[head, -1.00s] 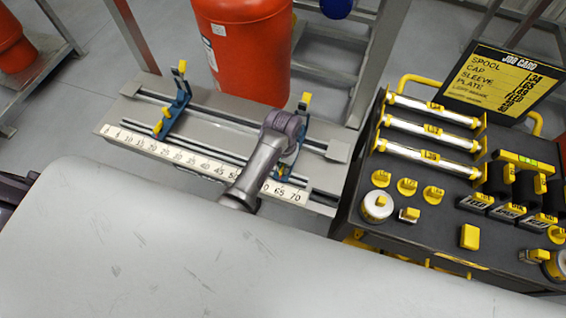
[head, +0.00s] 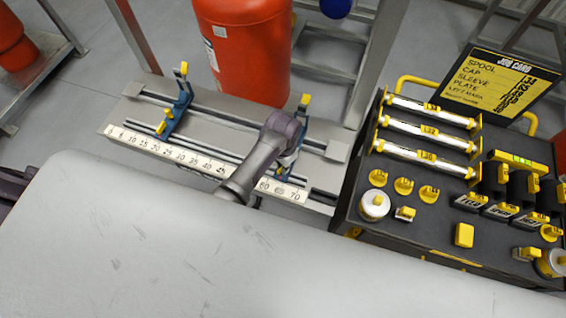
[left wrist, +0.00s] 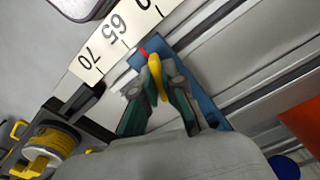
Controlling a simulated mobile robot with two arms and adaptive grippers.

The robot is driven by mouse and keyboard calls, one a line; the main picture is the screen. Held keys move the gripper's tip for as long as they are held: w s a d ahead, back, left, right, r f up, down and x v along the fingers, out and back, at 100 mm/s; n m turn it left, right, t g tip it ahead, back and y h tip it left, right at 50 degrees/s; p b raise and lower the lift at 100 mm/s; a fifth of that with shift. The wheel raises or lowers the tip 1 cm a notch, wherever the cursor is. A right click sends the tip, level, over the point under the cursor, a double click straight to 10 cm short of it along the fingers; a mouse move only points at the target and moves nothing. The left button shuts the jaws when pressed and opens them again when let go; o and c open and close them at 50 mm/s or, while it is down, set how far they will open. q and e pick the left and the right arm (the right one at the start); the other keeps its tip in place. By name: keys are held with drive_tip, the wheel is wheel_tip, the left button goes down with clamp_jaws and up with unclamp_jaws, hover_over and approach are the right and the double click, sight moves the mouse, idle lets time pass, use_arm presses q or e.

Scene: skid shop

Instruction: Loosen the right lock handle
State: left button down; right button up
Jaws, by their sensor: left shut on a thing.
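The right lock handle is a yellow lever (left wrist: 156,68) on the blue right-hand carriage (left wrist: 202,82) in the left wrist view. My left gripper (left wrist: 157,80) is shut on this lever, with its fingers on either side of it. In the head view my left arm hides most of the right carriage, and only its yellow-tipped upright (head: 304,103) shows clearly. My left gripper (head: 286,170) is partly hidden there. The left carriage (head: 178,108), blue with yellow parts, stands farther left on the same rails. My right gripper is not in view.
A numbered white scale (head: 190,157) runs along the rail bench's front edge. A dark cart (head: 395,230) with tubes, caps and blocks stands right, with a job card (head: 500,82) behind it. An orange drum (head: 243,50) stands behind the bench.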

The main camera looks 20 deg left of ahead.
use_arm(q)
drive_tip(key=shift+r+m, duration=0.1)
drive_tip(key=shift+m, duration=1.1)
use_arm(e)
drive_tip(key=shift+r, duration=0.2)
